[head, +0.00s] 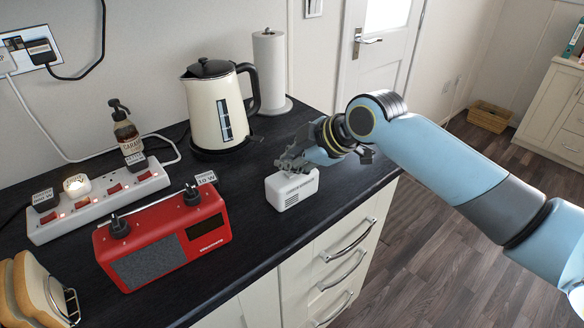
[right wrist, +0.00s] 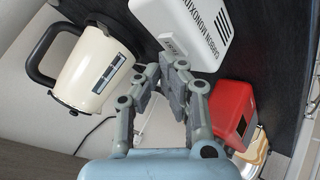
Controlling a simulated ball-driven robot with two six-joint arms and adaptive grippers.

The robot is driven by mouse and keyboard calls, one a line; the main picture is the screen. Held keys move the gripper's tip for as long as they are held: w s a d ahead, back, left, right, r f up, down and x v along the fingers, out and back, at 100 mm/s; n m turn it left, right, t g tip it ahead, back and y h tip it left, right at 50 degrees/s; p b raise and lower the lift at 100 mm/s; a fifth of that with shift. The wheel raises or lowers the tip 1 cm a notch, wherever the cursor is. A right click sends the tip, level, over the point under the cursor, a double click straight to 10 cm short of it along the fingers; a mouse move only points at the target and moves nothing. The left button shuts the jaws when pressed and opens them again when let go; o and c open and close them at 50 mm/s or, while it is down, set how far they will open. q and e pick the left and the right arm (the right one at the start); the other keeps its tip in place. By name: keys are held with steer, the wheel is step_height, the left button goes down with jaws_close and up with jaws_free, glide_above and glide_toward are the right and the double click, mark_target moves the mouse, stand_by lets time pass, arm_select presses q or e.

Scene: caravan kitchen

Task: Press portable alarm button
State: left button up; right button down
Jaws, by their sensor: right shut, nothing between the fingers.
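The portable alarm is a small white box (head: 293,192) with slots, standing on the dark worktop near its front edge. In the right wrist view the alarm (right wrist: 205,25) shows printed "carbon monoxide" lettering and a small labelled tab (right wrist: 171,43) at its edge. My right gripper (head: 290,163) is shut and empty, just behind and above the alarm's top. In the right wrist view my right gripper (right wrist: 173,62) has its fingertips close beside the labelled tab. I cannot tell whether they touch it. My left gripper is not in view.
A red radio (head: 165,240) stands left of the alarm. A cream kettle (head: 217,110) and a paper towel roll (head: 269,70) stand behind. Bare worktop (head: 245,185) lies between radio and alarm.

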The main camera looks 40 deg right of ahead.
mark_target(290, 174)
steer(key=shift+r, duration=0.3)
step_height(290, 174, up, 6)
steer(key=p, duration=0.6)
stand_by(0.8)
